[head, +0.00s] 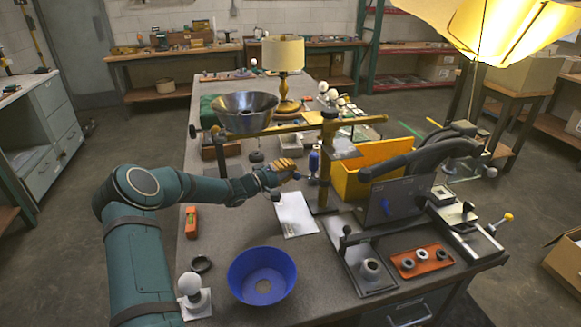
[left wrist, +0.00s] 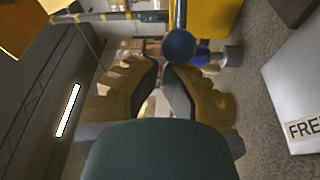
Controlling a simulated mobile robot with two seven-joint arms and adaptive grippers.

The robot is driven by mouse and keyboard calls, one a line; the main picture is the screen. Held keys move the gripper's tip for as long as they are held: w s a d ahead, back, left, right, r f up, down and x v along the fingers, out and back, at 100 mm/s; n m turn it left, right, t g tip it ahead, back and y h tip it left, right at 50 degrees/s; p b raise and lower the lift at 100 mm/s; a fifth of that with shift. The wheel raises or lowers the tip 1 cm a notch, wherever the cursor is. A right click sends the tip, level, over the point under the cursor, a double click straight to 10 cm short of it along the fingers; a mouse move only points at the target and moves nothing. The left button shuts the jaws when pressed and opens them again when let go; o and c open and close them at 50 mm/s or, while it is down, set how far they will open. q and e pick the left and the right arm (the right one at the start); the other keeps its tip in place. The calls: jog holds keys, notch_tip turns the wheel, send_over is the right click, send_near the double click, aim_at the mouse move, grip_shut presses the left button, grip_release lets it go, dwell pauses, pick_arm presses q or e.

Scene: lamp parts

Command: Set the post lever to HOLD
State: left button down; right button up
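A brown post (head: 327,165) stands on the bench and carries a long horizontal bar (head: 275,130). A blue part (head: 314,158) shows beside the post; I cannot tell whether it is the lever. In the left wrist view a dark blue ball knob (left wrist: 180,46) on a thin rod is just beyond my fingertips. My left gripper (head: 298,168) is just left of the post, and in the wrist view (left wrist: 164,66) its fingers are apart with nothing between them. A white plate reading "FRE" (left wrist: 300,95) is partly cut off; HOLD is not readable. My right gripper is out of view.
A metal funnel-shaped shade (head: 246,112) is at the bar's left end. A yellow bin (head: 350,183) stands right of the post. A blue bowl (head: 262,276), a white bulb (head: 190,287) and an orange tray (head: 422,262) are nearer. A white sheet (head: 295,215) lies below the gripper.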

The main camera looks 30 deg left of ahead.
pick_arm(q)
jog(key=s+d+n+t+y+p, duration=0.1)
jog(key=s+d+n+y+p, duration=0.1)
jog(key=s+d, duration=0.4)
jog(key=shift+s+d+n+y+p, duration=0.3)
jog(key=shift+s+d+y+p, duration=0.2)
jog(key=shift+y, duration=0.7)
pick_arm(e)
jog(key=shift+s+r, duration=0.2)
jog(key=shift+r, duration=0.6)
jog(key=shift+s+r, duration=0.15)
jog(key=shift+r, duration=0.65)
pick_arm(q)
jog(key=shift+s, duration=0.1)
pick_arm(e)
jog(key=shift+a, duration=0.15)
